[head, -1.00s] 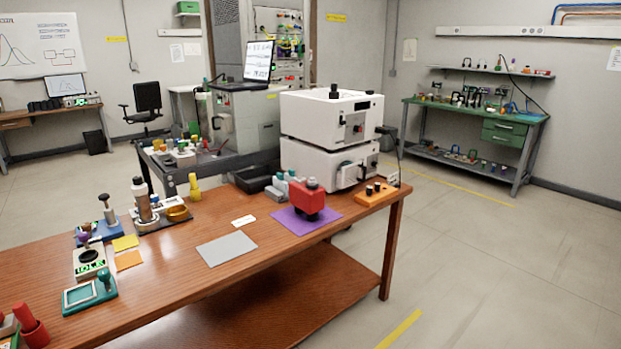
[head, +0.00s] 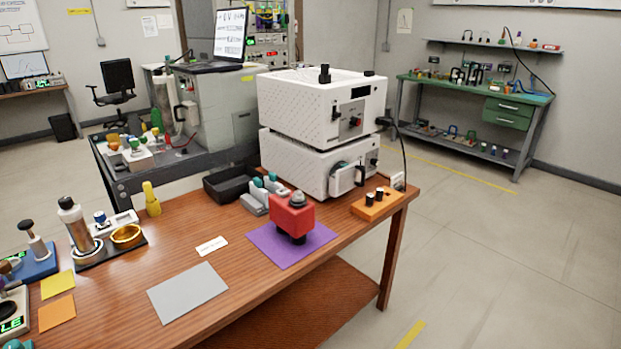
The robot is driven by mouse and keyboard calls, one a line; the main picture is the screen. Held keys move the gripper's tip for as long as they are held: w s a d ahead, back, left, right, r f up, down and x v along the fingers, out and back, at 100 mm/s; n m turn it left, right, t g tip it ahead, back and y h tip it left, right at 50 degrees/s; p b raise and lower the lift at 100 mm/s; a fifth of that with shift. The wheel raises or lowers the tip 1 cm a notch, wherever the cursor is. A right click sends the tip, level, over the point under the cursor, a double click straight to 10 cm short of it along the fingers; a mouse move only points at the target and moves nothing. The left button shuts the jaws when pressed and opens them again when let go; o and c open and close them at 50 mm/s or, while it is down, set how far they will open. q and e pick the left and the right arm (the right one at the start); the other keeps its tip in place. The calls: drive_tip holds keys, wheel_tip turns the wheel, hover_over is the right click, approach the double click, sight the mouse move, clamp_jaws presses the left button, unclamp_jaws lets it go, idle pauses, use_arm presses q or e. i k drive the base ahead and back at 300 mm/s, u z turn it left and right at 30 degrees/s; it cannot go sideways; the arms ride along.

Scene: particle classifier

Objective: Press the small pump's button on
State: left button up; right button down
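No part is labelled as the small pump, and I cannot tell for certain which one it is. A red block-shaped device (head: 291,217) with a grey round top stands on a purple mat (head: 262,246) near the table's right end. Behind it are two stacked white boxes: the upper white unit (head: 290,100) has a dark panel and a small red spot on its front, and the lower white unit (head: 295,165) has a round port and a handle. Neither of my grippers is in view.
The wooden table (head: 245,290) has a grey sheet (head: 188,292), a black tray (head: 230,184) and an orange block with black knobs (head: 370,203). Bottles and a brass dish (head: 127,236) stand at left. Floor is free right of the table. A green bench (head: 480,90) stands behind.

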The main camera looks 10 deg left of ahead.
sight(282, 193)
drive_tip(key=u, duration=0.4)
drive_tip(key=i, duration=1)
drive_tip(key=u, duration=0.6)
